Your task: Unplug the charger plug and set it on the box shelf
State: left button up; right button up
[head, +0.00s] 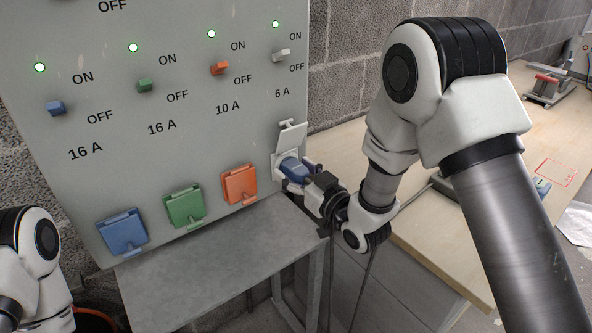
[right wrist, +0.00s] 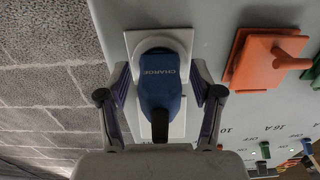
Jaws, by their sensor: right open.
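The blue charger plug (head: 294,169) sits in a white socket with its lid (head: 292,135) raised, at the lower right of the grey box. In the right wrist view the plug (right wrist: 160,85) reads "CHARGE" and stands in front of the white socket plate (right wrist: 133,42). My right gripper (head: 297,175) is open, with one finger on each side of the plug. In the right wrist view gaps show between the fingers and the plug. The grey box shelf (head: 200,255) is below the sockets and bare. My left arm shows at the lower left, but its gripper is out of view.
Closed blue (head: 122,233), green (head: 184,206) and orange (head: 240,184) socket covers line the box left of the plug. Several switches with lit green lamps are above. A wooden table (head: 440,235) stands to the right. A dark cable hangs below my right gripper.

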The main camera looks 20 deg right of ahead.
aim_at(306, 180)
grip_shut()
jog(key=shift+s, duration=0.1)
jog(key=shift+b+v, duration=0.4)
jog(key=shift+v, duration=2.55)
